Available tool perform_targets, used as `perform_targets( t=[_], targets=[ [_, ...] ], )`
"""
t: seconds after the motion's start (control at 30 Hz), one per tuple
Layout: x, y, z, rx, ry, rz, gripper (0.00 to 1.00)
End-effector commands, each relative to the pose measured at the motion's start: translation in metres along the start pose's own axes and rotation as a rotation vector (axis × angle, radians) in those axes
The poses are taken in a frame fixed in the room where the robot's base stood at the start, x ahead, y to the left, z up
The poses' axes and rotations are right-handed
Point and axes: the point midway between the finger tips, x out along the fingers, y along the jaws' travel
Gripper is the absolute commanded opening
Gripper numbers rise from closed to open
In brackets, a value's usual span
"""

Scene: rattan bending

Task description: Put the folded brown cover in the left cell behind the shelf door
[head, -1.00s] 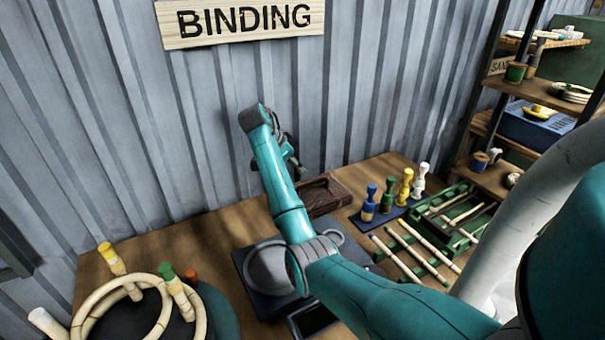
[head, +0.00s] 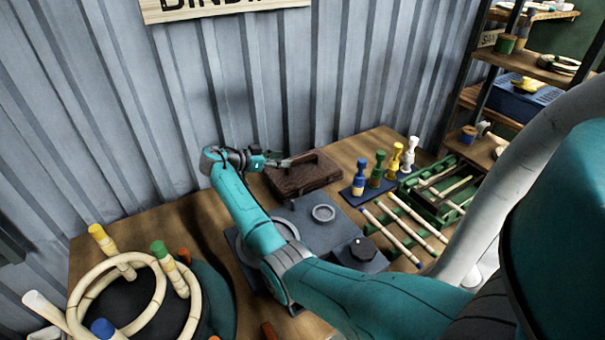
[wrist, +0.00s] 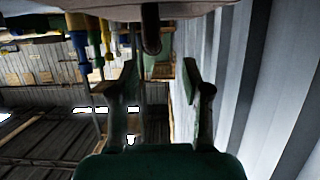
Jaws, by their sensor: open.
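A pale brown surface with a dark brown loop (wrist: 151,30) fills the top edge there, beyond the fingertips. No shelf door or left cell can be made out.
A shelf (head: 535,62) with a blue crate (head: 522,98) stands at the right. Several coloured pegs (head: 376,170) stand right of the brown piece, beside a green rack (head: 435,205). A dark plate with a ring (head: 323,213) lies in front. Rattan hoops (head: 140,315) are at the left.

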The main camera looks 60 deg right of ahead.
Motion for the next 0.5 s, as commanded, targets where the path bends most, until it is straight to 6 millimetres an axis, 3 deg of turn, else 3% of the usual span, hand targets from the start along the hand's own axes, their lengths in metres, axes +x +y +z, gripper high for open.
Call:
perform_targets(
  t=[0.1, 0.37, 0.5],
  targets=[
    [0.019, 0.001, 0.000, 0.000, -0.001, 0.003, 0.48],
    [0.036, 0.003, 0.001, 0.000, -0.001, 0.003, 0.48],
    [0.054, 0.007, 0.001, 0.000, -0.001, 0.004, 0.48]
  ],
)
